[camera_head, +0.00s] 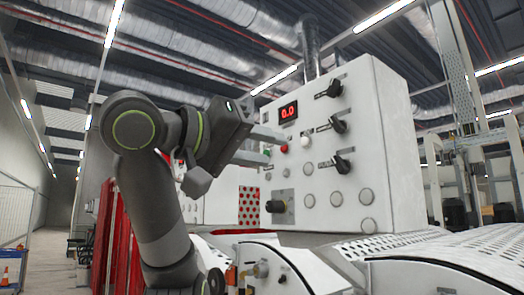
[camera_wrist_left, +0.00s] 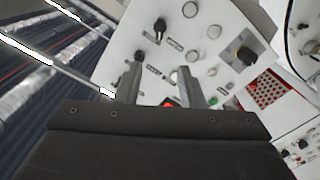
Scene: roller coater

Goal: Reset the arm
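My left gripper (camera_head: 268,146) is in front of the left part of the white control panel (camera_head: 375,110) in the head view. Its two grey fingers are apart and point at the panel, with nothing seen between them. The red display (camera_head: 288,112) reads 0.0, and a red button (camera_head: 284,148) sits just right of the fingertips. In the left wrist view the gripper (camera_wrist_left: 160,92) also shows its fingers spread, with a small red lit spot (camera_wrist_left: 168,103) seen between them. I cannot tell whether a fingertip touches the panel. My right gripper is in neither view.
Black rotary knobs (camera_head: 340,126) line the panel's right side, and a larger black knob (camera_head: 275,206) sits low. White machine covers (camera_head: 440,262) lie below the panel. Red vertical bars (camera_head: 117,245) stand behind my left arm. An open aisle (camera_head: 50,270) runs at far left.

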